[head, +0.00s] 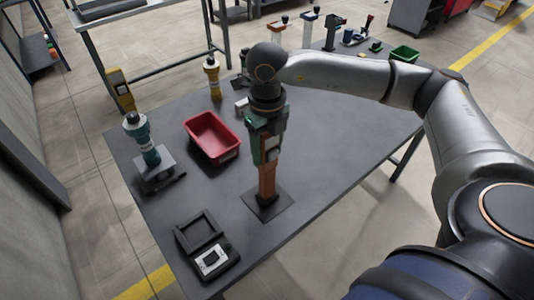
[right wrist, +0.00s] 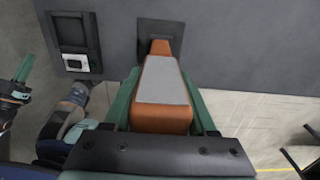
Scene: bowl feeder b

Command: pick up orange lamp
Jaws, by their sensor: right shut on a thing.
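The orange lamp (head: 267,183) is a slim upright orange block with a grey panel. It stands over a dark square plate (head: 280,206) near the table's front edge; I cannot tell whether it touches the plate. My right gripper (head: 265,148), with green fingers, is shut on its upper part from above. In the right wrist view the lamp (right wrist: 162,115) lies between the fingers, its lower end over the dark plate (right wrist: 178,32). What seems to be my left gripper (right wrist: 22,78) shows partly at that view's left edge, away from the lamp; its jaw state is unclear.
On the grey table (head: 335,165) a red bin (head: 211,137) stands left of the lamp, a teal device (head: 145,140) farther left. A black tray (head: 207,243) lies at the front left. A green bin (head: 404,54) and several devices stand at the back. The right middle is clear.

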